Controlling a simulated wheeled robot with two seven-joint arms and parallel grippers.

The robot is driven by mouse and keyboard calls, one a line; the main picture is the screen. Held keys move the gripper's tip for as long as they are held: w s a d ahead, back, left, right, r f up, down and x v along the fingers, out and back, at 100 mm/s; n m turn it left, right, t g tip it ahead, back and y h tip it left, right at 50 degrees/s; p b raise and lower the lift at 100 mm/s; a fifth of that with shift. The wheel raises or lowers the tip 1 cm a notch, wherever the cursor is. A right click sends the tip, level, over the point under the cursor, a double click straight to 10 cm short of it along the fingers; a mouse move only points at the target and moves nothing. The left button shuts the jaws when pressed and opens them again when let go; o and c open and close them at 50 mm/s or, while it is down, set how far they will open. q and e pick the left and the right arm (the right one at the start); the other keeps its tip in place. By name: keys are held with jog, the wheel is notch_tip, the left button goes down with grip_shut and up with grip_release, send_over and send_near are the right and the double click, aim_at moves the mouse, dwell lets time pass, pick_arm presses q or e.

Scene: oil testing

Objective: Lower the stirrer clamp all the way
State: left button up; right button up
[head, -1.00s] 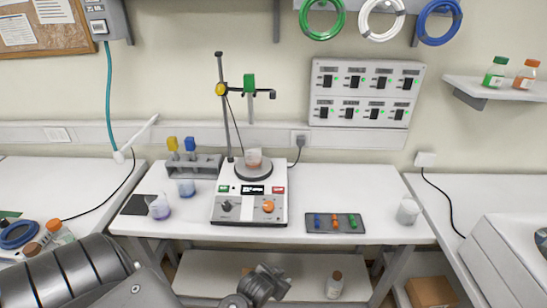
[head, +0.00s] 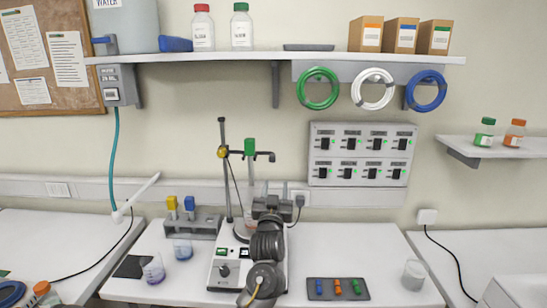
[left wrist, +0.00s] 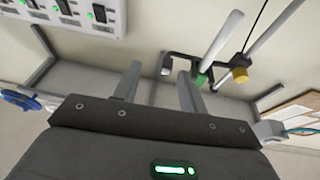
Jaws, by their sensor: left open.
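The stirrer clamp has a green block (head: 250,147) and a yellow knob (head: 222,152). It sits high on a slim upright rod (head: 223,130) behind the hotplate stirrer (head: 224,272). My left gripper (head: 266,203) is in front of the stirrer, below the clamp, and hides part of the plate and the glass on it. In the left wrist view my left gripper (left wrist: 160,73) has its two fingers apart with nothing between them. My right gripper is not seen.
A rack (head: 192,226) with yellow and blue-topped items and beakers (head: 153,269) stand left of the stirrer. A tray of coloured pieces (head: 337,289) and a white cup (head: 413,274) are to the right. A shelf (head: 270,57) hangs above.

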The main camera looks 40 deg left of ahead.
aim_at(273, 154)
pick_arm(q)
jog(key=shift+n+y, duration=0.6)
jog(key=shift+y, duration=0.2)
jog(key=p+x, duration=0.1)
jog(key=x, duration=0.3)
jog(key=s+r+p+x, duration=0.1)
jog(key=p+x, duration=0.1)
jog(key=x, duration=0.1)
jog(key=r+p+x, duration=0.1)
jog(key=x, duration=0.3)
jog(key=shift+a+r, duration=0.25)
jog(key=shift+a, duration=0.2)
jog(key=shift+w+a+r+p, duration=0.15)
jog(key=shift+w+a+p, duration=0.2)
jog(key=shift+w+p, duration=0.1)
jog(key=shift+c, duration=0.4)
grip_shut()
